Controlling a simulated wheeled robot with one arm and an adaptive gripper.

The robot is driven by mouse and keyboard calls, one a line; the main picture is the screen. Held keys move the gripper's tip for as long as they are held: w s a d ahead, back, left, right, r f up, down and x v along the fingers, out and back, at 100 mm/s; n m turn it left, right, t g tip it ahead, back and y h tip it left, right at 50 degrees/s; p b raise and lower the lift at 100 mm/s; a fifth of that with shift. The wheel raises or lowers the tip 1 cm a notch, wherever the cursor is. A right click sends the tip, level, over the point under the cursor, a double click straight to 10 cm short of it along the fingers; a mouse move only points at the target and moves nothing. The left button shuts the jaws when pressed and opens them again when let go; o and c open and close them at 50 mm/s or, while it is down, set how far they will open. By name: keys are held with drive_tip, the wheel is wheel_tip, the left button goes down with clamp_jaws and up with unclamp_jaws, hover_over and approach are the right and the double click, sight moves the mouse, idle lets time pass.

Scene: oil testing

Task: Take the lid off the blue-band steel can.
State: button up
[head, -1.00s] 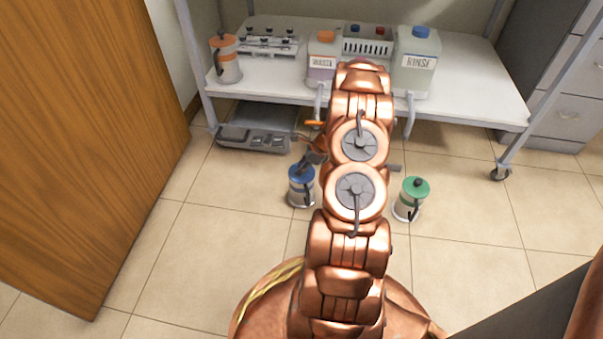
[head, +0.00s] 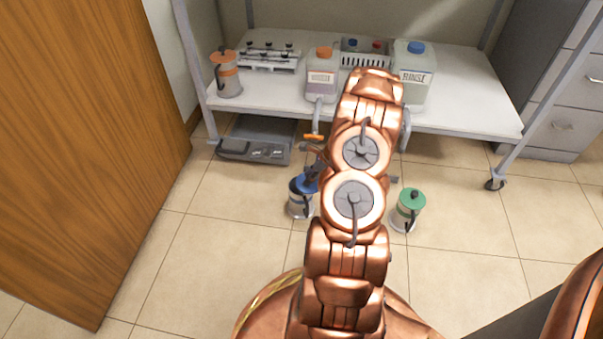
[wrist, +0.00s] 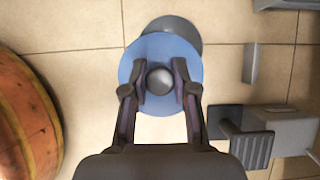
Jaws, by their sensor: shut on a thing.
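The blue-band steel can (head: 300,208) stands upright on the floor left of my arm. Its blue lid (head: 306,184) sits at the can's top, shifted slightly right of it in the head view. In the wrist view the blue lid (wrist: 160,103) is a wide disc with a round grey knob (wrist: 160,81). My gripper (wrist: 160,83) is shut on that knob from both sides. Part of the grey can (wrist: 178,27) shows beyond the lid's upper edge, so lid and can look offset. Any gap between them is hard to judge. My arm partly covers the gripper in the head view.
A green-lidded can (head: 407,210) stands on the floor right of my arm. A grey tray (head: 256,139) lies under the white shelf (head: 460,112). The shelf holds an orange-lidded can (head: 226,74) and jugs. A wooden door (head: 85,150) stands at left.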

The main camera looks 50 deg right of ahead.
drive_tip(key=s+d+r+p, duration=0.1)
drive_tip(key=s+d+p, duration=0.1)
drive_tip(key=s, duration=1)
drive_tip(key=shift+d+p, duration=0.35)
drive_tip(key=shift+p, duration=0.35)
